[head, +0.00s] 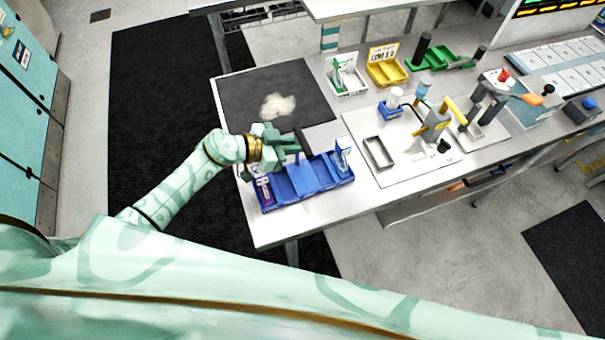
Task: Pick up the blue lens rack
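The blue lens rack, which I take to be the long blue tray with compartments (322,181), lies near the front left edge of the bench. A purple-and-white labelled box stands at its left end and a white-and-blue one at its right end. My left gripper (292,142) is above the rack's rear left part, its fingers pointing right. The arm and gripper hide part of the rack's back edge. Whether the fingers touch the rack or are open cannot be told. A dark upright piece shows just by the fingertips. My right gripper is not in view.
A dark mat (240,95) with a pale crumpled cloth (278,106) lies behind the rack. A light board (400,170) with a grey frame, a small blue holder (390,111) and tools lies to the right. Yellow (386,70) and green trays stand farther back.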

